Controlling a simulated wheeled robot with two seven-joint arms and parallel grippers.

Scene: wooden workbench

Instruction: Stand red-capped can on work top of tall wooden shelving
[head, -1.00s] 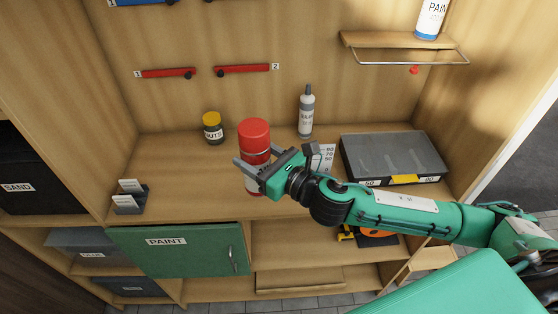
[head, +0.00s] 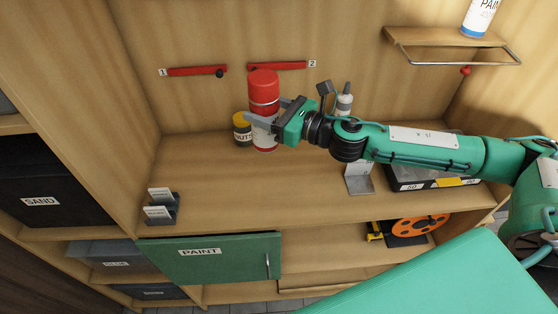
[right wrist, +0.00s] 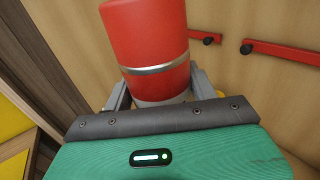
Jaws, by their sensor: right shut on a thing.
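The red-capped can (head: 263,92) is upright in front of the back wall, over the rear of the wooden work top (head: 240,190). It overlaps the yellow-lidded NUTS jar (head: 242,129) in the head view. My right gripper (head: 268,118) is shut around the can's lower, pale part, coming from the right. In the right wrist view the can (right wrist: 148,40) stands between the fingers (right wrist: 160,97), its red top and silver band clear. Its base is hidden there. I cannot tell whether the base touches the work top. My left gripper is not in view.
A grey-capped bottle (head: 344,100) stands behind my right arm, with a grey stand (head: 358,180) and a dark case (head: 430,183) nearby. Card holders (head: 161,208) sit at front left. Red rails (head: 193,72) are on the back wall. The front middle of the top is clear.

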